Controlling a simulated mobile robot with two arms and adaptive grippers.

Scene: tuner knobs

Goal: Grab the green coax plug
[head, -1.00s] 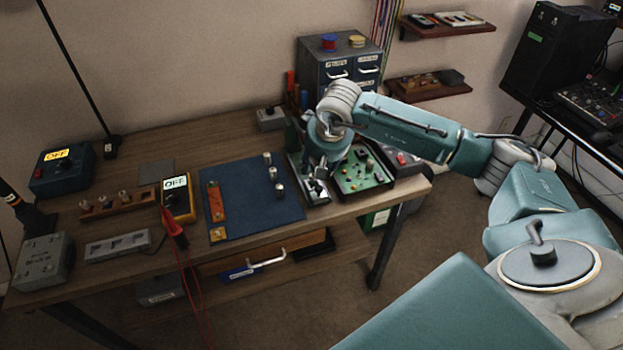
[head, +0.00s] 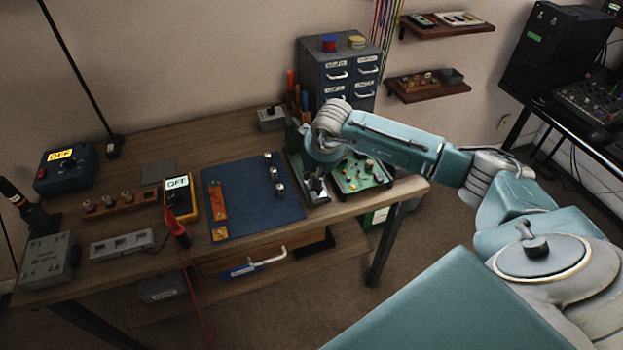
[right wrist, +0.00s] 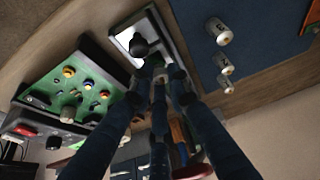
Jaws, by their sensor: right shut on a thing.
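My right gripper (head: 316,188) reaches down over a narrow dark tray (head: 292,163) with a bright inner plate, at the right of the bench. In the right wrist view its fingertips (right wrist: 157,68) are together on a small dark round-topped thing (right wrist: 139,46), in front of the tray's bright plate. Its colour is too dark to tell, so I cannot say whether it is the green coax plug. A wooden rack (head: 120,207) at the left holds several small pale-collared pieces; I cannot pick out a green one. My left gripper is not in view.
A green circuit board (head: 365,174) with several knobs stands just right of my gripper. Silver knobs (head: 274,174) stand on the blue mat (head: 238,200) left of it. A drawer cabinet (head: 340,70) rises behind. The mat's middle is clear.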

